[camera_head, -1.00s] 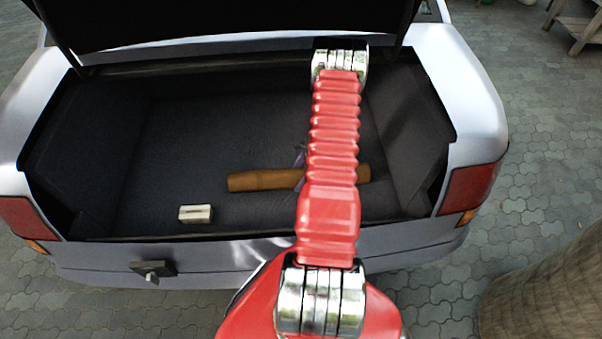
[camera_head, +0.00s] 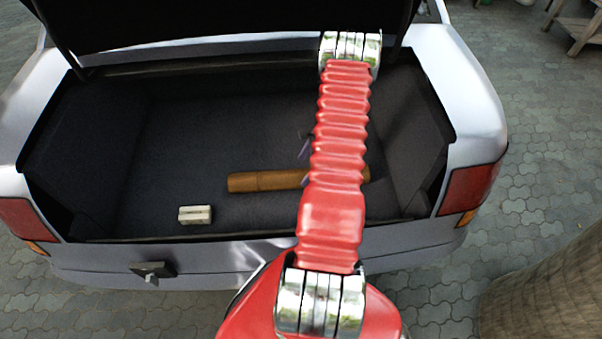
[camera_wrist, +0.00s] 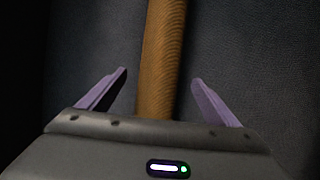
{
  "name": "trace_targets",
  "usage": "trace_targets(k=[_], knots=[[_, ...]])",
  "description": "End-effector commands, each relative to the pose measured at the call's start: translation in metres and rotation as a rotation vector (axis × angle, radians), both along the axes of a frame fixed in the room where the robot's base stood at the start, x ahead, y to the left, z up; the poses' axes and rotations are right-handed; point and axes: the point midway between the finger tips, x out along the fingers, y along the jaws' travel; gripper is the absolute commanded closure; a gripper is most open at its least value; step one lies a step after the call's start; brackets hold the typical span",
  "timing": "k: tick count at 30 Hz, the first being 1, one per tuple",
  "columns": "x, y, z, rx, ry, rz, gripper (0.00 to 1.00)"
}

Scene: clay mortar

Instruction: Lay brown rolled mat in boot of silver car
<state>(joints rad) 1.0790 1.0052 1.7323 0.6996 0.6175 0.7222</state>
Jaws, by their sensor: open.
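The brown rolled mat (camera_head: 265,181) lies on the dark floor of the open boot (camera_head: 190,150) of the silver car (camera_head: 462,85). Its right part is hidden behind my red arm in the head view. In the wrist view the mat (camera_wrist: 162,60) runs up from between the fingers. My gripper (camera_wrist: 160,76) is open, its two purple fingers apart on either side of the mat with a gap to each. In the head view only a bit of a purple finger (camera_head: 304,148) shows beside my arm, just above the mat.
A small pale box (camera_head: 195,214) lies in the boot near its front edge, left of the mat. The raised lid (camera_head: 200,18) hangs over the back of the boot. A tree trunk (camera_head: 545,290) stands at the lower right, and a wooden bench (camera_head: 580,28) at the upper right.

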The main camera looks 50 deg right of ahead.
Motion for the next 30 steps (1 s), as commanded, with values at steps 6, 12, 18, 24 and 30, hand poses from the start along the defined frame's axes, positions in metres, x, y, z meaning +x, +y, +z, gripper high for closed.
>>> trace_targets(k=[6,12,18,24,30], knots=[[-0.010,-0.010,0.034,-0.003,-0.001,-0.001,0.16],[-0.018,-0.017,0.061,-0.001,-0.001,-0.001,0.16],[-0.022,-0.020,0.072,-0.001,0.001,0.000,0.16],[-0.022,-0.020,0.072,0.000,0.000,0.000,0.16],[-0.022,-0.020,0.072,0.001,0.001,0.000,0.16]])
